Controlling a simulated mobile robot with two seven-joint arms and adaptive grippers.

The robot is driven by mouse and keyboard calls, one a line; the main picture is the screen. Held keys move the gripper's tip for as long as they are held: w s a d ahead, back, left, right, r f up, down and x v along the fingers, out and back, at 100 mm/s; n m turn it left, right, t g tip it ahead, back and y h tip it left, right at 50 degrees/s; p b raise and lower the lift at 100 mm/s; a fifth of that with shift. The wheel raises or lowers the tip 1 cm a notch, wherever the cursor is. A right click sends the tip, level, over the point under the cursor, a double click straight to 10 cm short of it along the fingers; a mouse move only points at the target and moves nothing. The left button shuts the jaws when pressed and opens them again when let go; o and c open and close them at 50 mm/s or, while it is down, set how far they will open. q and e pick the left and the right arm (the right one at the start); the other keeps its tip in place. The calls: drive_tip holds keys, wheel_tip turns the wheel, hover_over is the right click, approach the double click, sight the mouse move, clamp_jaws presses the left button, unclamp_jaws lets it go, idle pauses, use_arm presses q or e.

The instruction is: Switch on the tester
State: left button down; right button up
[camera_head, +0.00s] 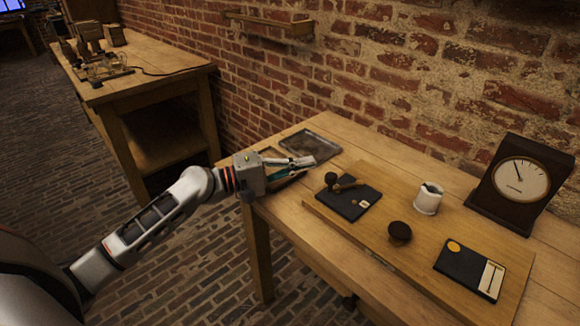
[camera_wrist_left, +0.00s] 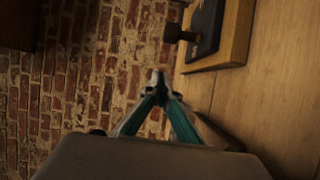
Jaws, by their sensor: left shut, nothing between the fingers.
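A meter (camera_head: 520,180) with a round cream dial in a dark case stands at the table's right; its needle points up and left. A black plate (camera_head: 362,209) on the wooden board carries a brass lever with a dark round knob (camera_head: 331,180). In the left wrist view the plate (camera_wrist_left: 206,28) and the knob (camera_wrist_left: 176,33) show at the top. My left gripper (camera_head: 308,163) is shut and empty, left of the knob and apart from it. Its closed fingertips (camera_wrist_left: 159,82) show in the left wrist view. My right gripper is out of view.
The board (camera_head: 378,243) also holds a white jar (camera_head: 427,201), a dark round-topped piece (camera_head: 400,232) and a black panel (camera_head: 462,268) with an orange disc and pale card. A dark tray (camera_head: 322,147) lies behind my gripper. A brick wall backs the table.

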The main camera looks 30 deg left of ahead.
sight(319, 191)
use_arm(q)
drive_tip(key=x, duration=0.4)
drive_tip(key=shift+r, duration=0.15)
drive_tip(key=s, duration=0.1)
drive_tip(key=s+d+p, duration=0.1)
drive_tip(key=shift+s, duration=0.3)
drive_tip(key=shift+s+d+f+p, duration=0.25)
drive_tip(key=shift+s+d+p, duration=0.05)
drive_tip(key=shift+s, duration=0.25)
